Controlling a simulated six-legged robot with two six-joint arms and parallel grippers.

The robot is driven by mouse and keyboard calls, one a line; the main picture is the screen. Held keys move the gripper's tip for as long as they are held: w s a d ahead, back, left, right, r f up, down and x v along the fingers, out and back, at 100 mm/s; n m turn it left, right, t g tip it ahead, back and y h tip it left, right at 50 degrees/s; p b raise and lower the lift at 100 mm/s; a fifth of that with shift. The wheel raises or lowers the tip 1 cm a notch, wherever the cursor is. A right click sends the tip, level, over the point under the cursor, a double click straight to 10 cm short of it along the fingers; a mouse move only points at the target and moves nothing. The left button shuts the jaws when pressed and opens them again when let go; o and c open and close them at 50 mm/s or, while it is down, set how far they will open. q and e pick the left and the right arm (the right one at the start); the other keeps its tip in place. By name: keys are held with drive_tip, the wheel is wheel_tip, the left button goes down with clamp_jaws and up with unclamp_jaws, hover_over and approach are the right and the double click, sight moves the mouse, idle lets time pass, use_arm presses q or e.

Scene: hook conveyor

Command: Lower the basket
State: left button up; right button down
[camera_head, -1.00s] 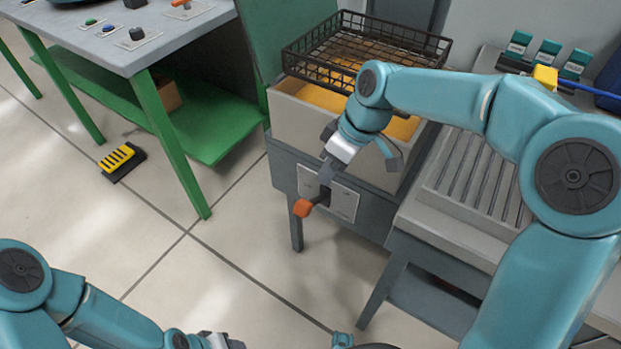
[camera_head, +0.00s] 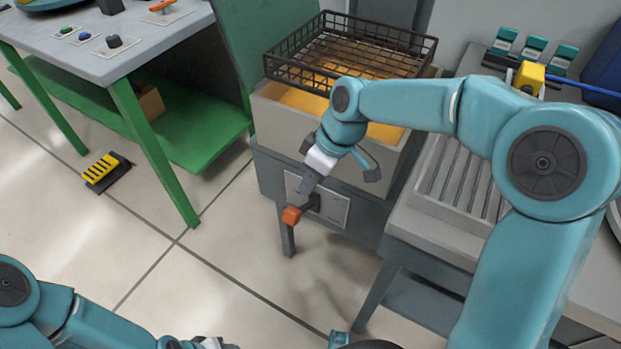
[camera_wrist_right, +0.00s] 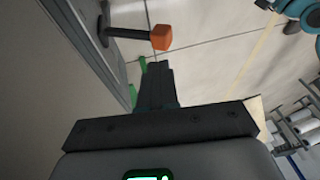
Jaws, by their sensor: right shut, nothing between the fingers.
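The black wire basket (camera_head: 350,50) sits above the grey tank (camera_head: 285,120), which holds something yellow-orange. A short lever with an orange knob (camera_head: 291,216) sticks out from a plate (camera_head: 335,206) on the tank's front. My right gripper (camera_head: 308,184) is shut and empty, just above the lever. In the right wrist view, its closed fingers (camera_wrist_right: 158,72) point towards the orange knob (camera_wrist_right: 161,37) and its dark rod; I cannot tell whether they touch. My left gripper (camera_head: 212,343) is cut off at the bottom edge, so its jaws cannot be judged.
A green-legged workbench (camera_head: 150,45) with buttons stands at the left. A yellow-and-black pedal (camera_head: 105,172) lies on the floor. A slatted grey unit (camera_head: 455,180) stands right of the tank, under my right arm. The tiled floor in front is open.

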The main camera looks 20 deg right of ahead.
sight(293, 210)
drive_tip(key=b+x, duration=0.1)
drive_tip(key=x, duration=0.5)
drive_tip(key=shift+w+a+f, duration=0.1)
drive_tip(key=shift+a+f, duration=0.05)
drive_tip(key=shift+f, duration=0.2)
use_arm(q)
drive_tip(key=shift+f, duration=0.7)
drive_tip(key=shift+f, duration=0.15)
